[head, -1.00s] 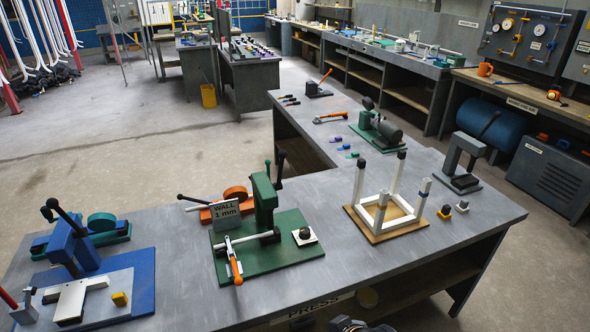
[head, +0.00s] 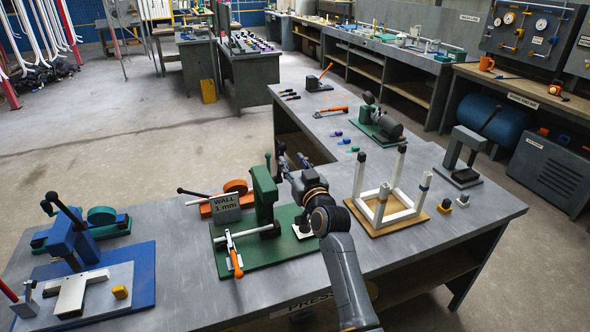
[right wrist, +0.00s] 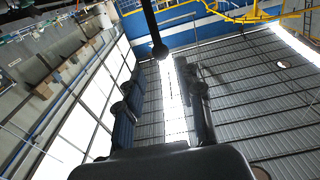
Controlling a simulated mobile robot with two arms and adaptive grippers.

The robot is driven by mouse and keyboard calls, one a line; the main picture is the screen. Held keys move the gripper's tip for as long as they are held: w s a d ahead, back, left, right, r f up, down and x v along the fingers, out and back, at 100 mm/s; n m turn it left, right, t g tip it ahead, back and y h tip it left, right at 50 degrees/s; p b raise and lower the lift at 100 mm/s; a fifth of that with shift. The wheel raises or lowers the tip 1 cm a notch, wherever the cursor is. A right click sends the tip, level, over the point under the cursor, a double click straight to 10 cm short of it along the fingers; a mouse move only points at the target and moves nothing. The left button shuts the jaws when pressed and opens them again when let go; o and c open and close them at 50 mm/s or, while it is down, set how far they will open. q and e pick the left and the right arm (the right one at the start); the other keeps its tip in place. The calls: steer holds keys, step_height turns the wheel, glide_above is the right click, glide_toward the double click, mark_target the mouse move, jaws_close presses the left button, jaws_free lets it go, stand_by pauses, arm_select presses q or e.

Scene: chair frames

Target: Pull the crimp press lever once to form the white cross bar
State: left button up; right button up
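The green crimp press (head: 264,197) stands on a green base plate (head: 226,262). The white cross bar (head: 246,233) lies level across its lower part. My right gripper (head: 293,160) is raised just right of the press top, around the height of the black-knobbed lever. In the right wrist view, its two fingers (right wrist: 164,98) are wide apart, with a black rod ending in a round knob (right wrist: 159,51) showing between them. I cannot tell whether they touch it. My right arm hides part of the plate's right side. My left gripper is not in view.
A white chair frame (head: 385,208) stands on a wooden board to the right of my arm. A blue press (head: 66,240) is at the left.

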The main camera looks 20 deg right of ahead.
mark_target(284, 150)
steer(key=w+b, duration=0.4)
steer(key=w, duration=0.2)
steer(key=shift+w+a, duration=0.15)
steer(key=shift+w, duration=0.2)
steer(key=shift+w+r, duration=0.1)
steer(key=shift+w, duration=0.05)
steer(key=shift+c, duration=0.8)
steer(key=c, duration=0.5)
steer(key=s+f+p, duration=0.1)
steer(key=s+f, duration=0.2)
steer(key=s, duration=0.2)
steer(key=shift+s+f, duration=0.2)
steer(key=shift+s, duration=0.05)
steer(key=shift+s+f, duration=0.1)
steer(key=shift+f, duration=0.05)
steer(key=shift+s+f+b, duration=0.2)
steer(key=shift+s+f, duration=0.6)
steer(key=shift+f, duration=0.15)
steer(key=shift+s+f+b, duration=0.15)
steer(key=shift+s+f, duration=0.6)
steer(key=shift+f, duration=0.2)
steer(key=shift+r, duration=0.1)
